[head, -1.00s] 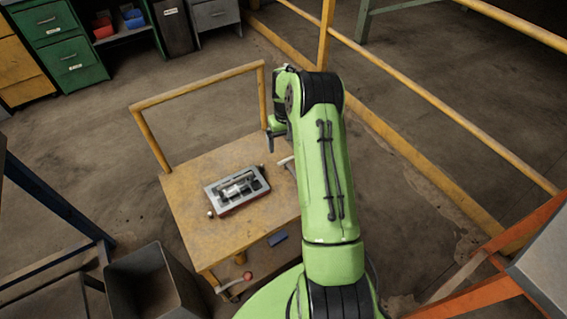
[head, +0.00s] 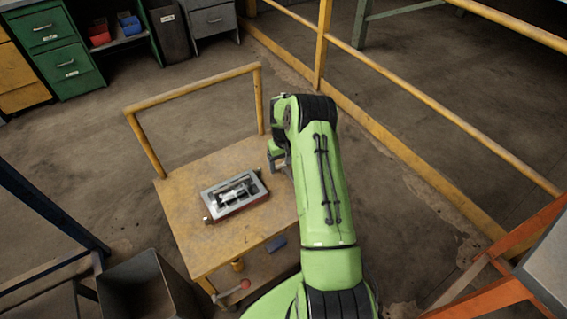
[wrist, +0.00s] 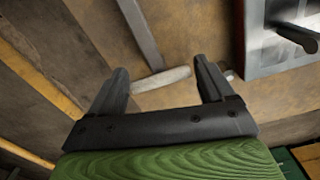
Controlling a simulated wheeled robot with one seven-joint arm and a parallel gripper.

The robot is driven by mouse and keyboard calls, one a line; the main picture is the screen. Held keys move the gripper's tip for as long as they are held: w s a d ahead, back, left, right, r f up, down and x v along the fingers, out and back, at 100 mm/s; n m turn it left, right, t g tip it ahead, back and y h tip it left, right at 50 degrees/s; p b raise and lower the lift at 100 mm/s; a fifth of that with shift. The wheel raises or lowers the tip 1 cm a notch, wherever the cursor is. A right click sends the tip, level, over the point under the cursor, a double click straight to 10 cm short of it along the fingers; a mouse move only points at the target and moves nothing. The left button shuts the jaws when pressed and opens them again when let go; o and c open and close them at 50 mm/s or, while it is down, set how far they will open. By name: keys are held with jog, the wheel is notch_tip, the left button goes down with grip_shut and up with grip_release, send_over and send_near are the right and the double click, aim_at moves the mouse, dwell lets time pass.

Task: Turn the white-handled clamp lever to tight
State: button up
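In the wrist view a whitish, rod-like handle (wrist: 162,79) lies crosswise between the fingers of my gripper (wrist: 160,68). The fingers are wide apart and not closed on it. In the head view my gripper (head: 281,167) is low at the right edge of the wooden cart top (head: 180,225). There the arm and gripper hide the handle.
A grey tray-like fixture (head: 238,208) with a metal cylinder sits on the cart, left of my gripper; its corner shows in the wrist view (wrist: 262,62). A yellow rail (head: 190,90) rises behind. A dark bin (head: 150,285) stands front left.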

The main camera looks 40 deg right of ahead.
jog(key=shift+w+a, duration=0.1)
jog(key=shift+a, duration=0.1)
jog(key=m, duration=0.8)
jog(key=shift+w, duration=0.15)
jog(key=m, duration=0.5)
jog(key=shift+w+r+m+b, duration=0.1)
jog(key=shift+m+b, duration=0.25)
jog(key=shift+m, duration=0.05)
jog(key=shift+d+m, duration=0.1)
jog(key=shift+m, duration=1.8)
jog(key=shift+w+r, duration=0.1)
jog(key=o, duration=0.7)
jog(key=shift+o, duration=0.5)
